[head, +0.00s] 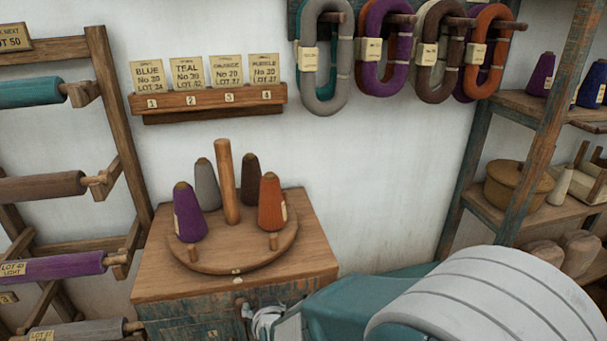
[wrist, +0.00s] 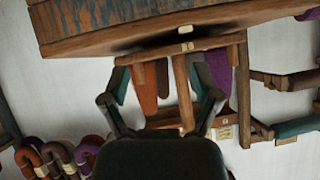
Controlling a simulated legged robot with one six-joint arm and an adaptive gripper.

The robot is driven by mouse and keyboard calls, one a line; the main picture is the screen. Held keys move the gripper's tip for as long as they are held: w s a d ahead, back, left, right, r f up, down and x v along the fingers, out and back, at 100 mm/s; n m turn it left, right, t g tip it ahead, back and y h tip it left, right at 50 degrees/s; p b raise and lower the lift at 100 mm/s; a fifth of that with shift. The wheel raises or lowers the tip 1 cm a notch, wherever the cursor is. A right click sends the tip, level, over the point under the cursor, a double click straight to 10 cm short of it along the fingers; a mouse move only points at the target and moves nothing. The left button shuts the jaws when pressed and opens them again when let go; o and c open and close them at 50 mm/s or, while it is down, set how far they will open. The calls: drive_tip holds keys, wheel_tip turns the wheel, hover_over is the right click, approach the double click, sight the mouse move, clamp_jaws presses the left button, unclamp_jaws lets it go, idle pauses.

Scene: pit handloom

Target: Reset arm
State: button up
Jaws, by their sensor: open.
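My gripper (wrist: 158,82) shows in the wrist view with its two dark fingers spread wide and nothing between them that it holds. In the head view my arm reaches in from the lower right, and its end is by the front of the wooden cabinet (head: 155,276), low in the picture; the fingers are hard to make out there. On the cabinet is a round wooden board (head: 240,262) with an upright peg (head: 228,180). Purple (head: 188,215), grey (head: 206,187), brown (head: 250,182) and orange (head: 270,205) yarn cones stand around the peg.
A rack with teal (head: 30,92), brown (head: 40,187) and purple (head: 50,266) rolls stands left. A card holder (head: 208,100) and hanging yarn skeins (head: 325,60) are on the wall. Shelves (head: 530,110) with cones and a lidded pot (head: 518,185) stand right.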

drive_tip(key=s+d+r+g, duration=0.1)
drive_tip(key=s+d+r, duration=0.1)
drive_tip(key=d+r, duration=0.5)
drive_tip(key=s+d+r+m+g+h, duration=0.1)
drive_tip(key=s+d+r+g+h, duration=0.1)
drive_tip(key=s+d, duration=0.6)
drive_tip(key=s+d+r+m+g+h, duration=0.1)
drive_tip(key=s+d+r+g, duration=0.1)
drive_tip(key=s+d+r, duration=0.3)
drive_tip(key=s+d, duration=0.3)
drive_tip(key=d, duration=0.1)
drive_tip(key=shift+s+d+r+h, duration=0.15)
drive_tip(key=shift+s+d+h, duration=0.1)
drive_tip(key=shift+h, duration=0.15)
